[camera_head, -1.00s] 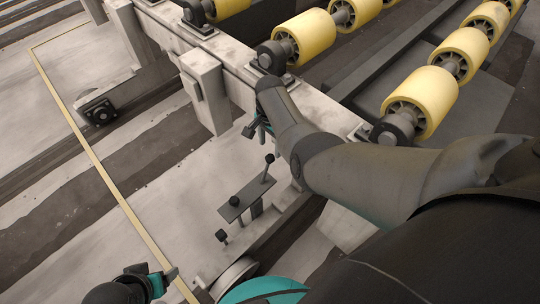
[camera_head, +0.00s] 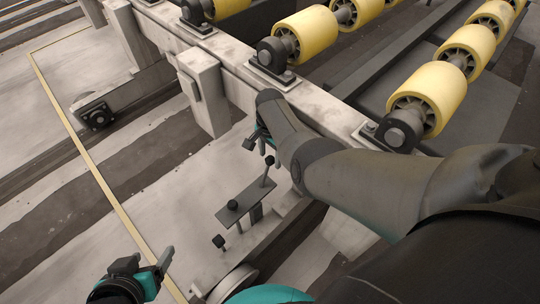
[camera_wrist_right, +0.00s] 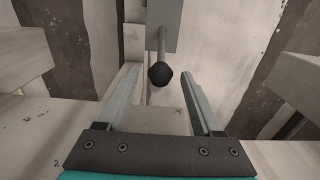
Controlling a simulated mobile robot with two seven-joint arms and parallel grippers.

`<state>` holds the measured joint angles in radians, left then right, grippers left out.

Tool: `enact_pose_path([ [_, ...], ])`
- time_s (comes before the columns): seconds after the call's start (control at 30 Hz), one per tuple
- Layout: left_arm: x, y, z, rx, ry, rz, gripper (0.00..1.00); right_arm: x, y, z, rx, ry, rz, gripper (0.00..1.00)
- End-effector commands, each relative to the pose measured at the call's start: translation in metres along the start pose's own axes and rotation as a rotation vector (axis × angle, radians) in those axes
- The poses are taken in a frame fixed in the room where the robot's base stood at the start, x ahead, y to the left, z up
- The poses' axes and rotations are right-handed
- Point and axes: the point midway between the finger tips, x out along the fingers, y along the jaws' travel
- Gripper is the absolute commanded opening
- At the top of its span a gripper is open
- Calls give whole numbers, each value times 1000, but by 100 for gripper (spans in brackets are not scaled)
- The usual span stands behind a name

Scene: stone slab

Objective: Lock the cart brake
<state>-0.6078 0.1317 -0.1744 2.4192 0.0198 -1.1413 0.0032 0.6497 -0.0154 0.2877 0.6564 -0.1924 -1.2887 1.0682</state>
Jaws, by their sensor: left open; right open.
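The cart's brake control is a grey plate (camera_head: 243,204) on the cart's lower side. A lever with a black knob (camera_head: 270,160) rises from its right end. Two other black knobs show, one on the plate (camera_head: 232,205) and one lower at its left (camera_head: 218,241). My right gripper (camera_head: 260,143) is open just above the lever, partly hidden by its own arm. In the right wrist view, the lever's black knob (camera_wrist_right: 161,75) appears between the open fingers, with no contact visible. My left gripper (camera_head: 163,262) is open and empty at the lower left, away from the lever.
The pale cart frame (camera_head: 225,75) carries yellow rollers (camera_head: 305,35) above the lever. A cart wheel (camera_head: 233,285) shows at the bottom. A pale post (camera_head: 205,95) stands left of my right gripper. The stone floor at the left is clear, with a yellow line (camera_head: 100,185).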

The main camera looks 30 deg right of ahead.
Motion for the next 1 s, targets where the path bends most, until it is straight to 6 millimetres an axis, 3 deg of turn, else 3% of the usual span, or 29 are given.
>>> enact_pose_path([
  [0.2, 0, 0, 0, 0, 0, 0, 70, 0, 0, 0, 0, 0, 0, 66],
  [0.8, 0, 0, 0, 1, -1, 0, 70, 0, 0, 0, 0, 0, 1, 0],
  [1.0, 0, 0, 0, 1, -1, 1, 70, 0, 0, 0, 0, 0, 1, 0],
])
